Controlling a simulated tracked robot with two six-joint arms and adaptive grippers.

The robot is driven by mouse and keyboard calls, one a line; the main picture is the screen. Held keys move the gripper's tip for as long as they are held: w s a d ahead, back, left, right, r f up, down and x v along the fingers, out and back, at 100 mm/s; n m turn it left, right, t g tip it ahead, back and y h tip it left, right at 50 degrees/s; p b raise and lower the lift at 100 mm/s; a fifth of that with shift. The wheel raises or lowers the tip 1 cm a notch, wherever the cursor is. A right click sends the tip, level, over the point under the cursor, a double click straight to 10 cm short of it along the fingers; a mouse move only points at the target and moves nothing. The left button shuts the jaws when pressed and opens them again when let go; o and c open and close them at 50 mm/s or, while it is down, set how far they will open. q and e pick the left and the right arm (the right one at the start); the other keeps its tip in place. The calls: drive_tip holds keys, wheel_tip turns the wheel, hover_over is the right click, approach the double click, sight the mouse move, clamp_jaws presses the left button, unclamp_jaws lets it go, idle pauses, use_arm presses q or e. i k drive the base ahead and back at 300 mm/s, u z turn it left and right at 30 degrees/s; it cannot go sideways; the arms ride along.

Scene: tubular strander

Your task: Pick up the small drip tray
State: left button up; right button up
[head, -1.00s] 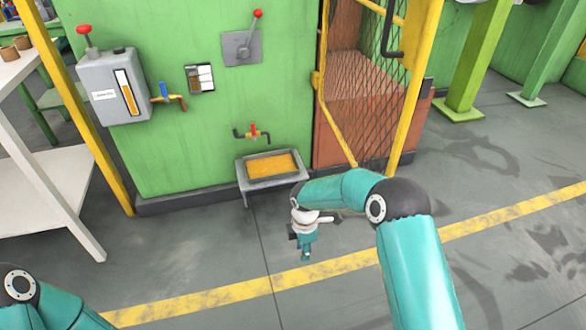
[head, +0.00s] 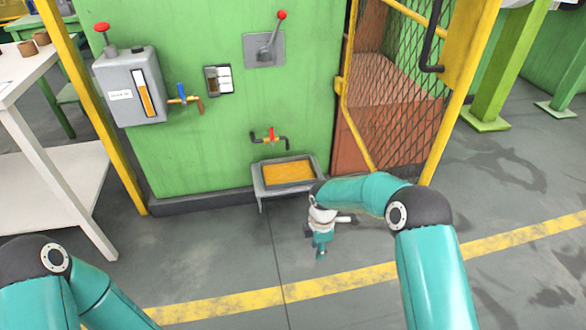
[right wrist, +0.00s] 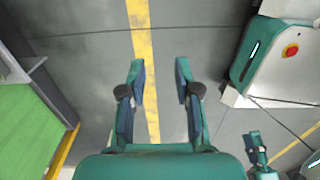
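The small drip tray (head: 289,172) is grey, shallow and rectangular, with an orange-yellow bottom or contents. In the head view it sits level on a low legged support against the green machine, under a red-handled tap. My right gripper (head: 320,247) hangs pointing down in front of the tray, nearer to me, above the floor. In the right wrist view my right gripper (right wrist: 160,66) has its fingers apart with only floor between them. My left gripper is outside the head view; a small teal part at the wrist view's lower right may belong to it.
The tap (head: 269,137) juts out above the tray. A mesh guard (head: 397,100) with a yellow frame stands right of it. A white table (head: 50,160) stands at the left. The floor in front, with its yellow line (head: 220,306), is clear.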

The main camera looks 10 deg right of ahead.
sight(284, 172)
drive_tip(key=i, duration=1.45)
drive_tip(key=u, duration=0.05)
